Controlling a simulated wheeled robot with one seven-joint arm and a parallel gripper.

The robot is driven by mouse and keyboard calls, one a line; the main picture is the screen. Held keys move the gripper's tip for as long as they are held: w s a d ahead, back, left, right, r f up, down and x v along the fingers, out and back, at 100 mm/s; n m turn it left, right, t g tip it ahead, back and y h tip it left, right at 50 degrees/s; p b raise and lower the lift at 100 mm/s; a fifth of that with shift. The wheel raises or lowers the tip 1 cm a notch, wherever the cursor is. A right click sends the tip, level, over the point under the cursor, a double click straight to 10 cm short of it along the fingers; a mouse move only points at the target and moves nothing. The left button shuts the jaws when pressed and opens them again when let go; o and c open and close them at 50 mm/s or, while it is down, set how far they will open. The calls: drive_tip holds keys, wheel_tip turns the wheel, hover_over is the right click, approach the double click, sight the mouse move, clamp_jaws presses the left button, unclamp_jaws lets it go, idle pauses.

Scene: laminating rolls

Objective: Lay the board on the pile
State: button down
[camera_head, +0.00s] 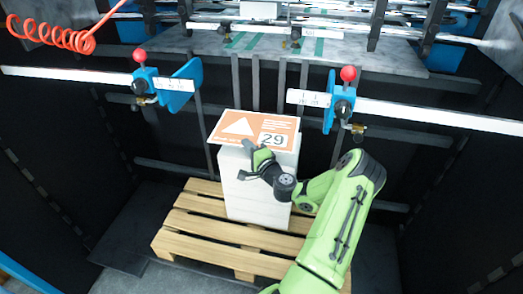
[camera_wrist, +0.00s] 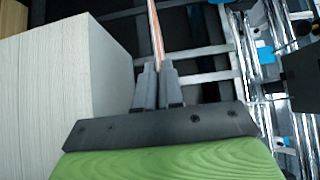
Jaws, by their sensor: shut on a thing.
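The board (camera_head: 236,127) is a thin orange and white sheet with a triangle and the number 29. In the head view it lies over the top of the pile (camera_head: 257,190), with its left edge sticking out past the pile's side. My gripper (camera_head: 262,154) is shut on the board's near edge. In the wrist view, the board (camera_wrist: 156,35) shows edge-on between the fingers (camera_wrist: 158,85). The pile (camera_wrist: 45,95) fills the left there, with a dark gap between it and the board, so they look apart. The board hides most of the pile's top.
The pile stands on a wooden pallet (camera_head: 186,227). A machine bed (camera_head: 380,58) lies further back. A red coiled hose (camera_head: 60,36) hangs at upper left.

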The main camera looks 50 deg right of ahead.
wheel_tip(320, 180, down, 10)
drive_tip(key=b, duration=0.3)
drive_tip(key=shift+s+d+h+b, duration=0.15)
drive_tip(key=shift+d+h+b, duration=0.15)
drive_tip(key=shift+d+b, duration=0.15)
drive_tip(key=c, duration=1.3)
unclamp_jaws()
